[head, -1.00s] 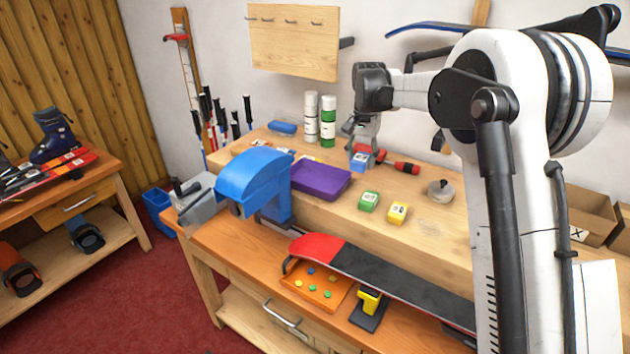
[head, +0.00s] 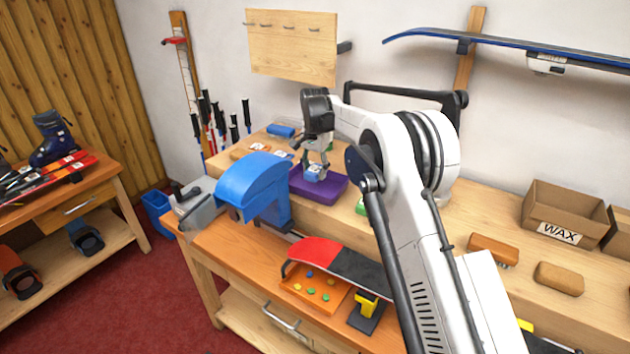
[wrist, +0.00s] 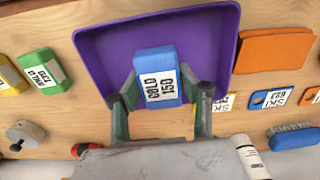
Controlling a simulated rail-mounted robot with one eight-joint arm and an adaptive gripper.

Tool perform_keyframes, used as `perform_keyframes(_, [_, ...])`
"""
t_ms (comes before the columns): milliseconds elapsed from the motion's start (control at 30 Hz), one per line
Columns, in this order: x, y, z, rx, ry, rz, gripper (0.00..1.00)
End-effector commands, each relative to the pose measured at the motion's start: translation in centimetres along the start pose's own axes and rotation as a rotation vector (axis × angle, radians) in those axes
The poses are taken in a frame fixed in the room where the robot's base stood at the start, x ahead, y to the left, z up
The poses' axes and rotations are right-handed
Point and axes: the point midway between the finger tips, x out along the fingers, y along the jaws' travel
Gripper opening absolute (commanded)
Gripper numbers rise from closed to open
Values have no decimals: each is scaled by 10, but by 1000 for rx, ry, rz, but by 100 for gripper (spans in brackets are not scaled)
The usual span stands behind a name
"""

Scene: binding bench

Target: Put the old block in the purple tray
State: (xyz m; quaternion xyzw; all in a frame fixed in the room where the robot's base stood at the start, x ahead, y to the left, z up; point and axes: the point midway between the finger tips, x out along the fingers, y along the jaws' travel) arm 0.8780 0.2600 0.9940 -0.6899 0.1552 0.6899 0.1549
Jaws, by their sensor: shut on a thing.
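My gripper (head: 316,166) is shut on a blue block (wrist: 154,66) with a white label reading "COLD 150". The block also shows in the head view (head: 314,174), between my fingers. In the wrist view my fingers (wrist: 163,100) press it from left and right. The purple tray (head: 337,187) lies beneath the block on the raised bench shelf. In the wrist view the tray (wrist: 100,50) surrounds most of the block's outline. I cannot tell whether the block touches the tray floor.
In the wrist view a green block (wrist: 41,72) and yellow block (wrist: 10,76) lie left of the tray. Orange pieces (wrist: 272,50) and blue tags (wrist: 271,98) lie right. A large blue curved-top device (head: 258,180) stands in front of the tray in the head view.

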Motion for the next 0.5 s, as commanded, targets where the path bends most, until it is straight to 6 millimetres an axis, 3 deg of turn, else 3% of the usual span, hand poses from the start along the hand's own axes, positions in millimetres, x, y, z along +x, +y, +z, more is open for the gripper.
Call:
perform_keyframes(367, [37, 0, 0, 0, 0, 0, 9])
perform_keyframes(500, [41, 0, 0, 0, 0, 0, 9])
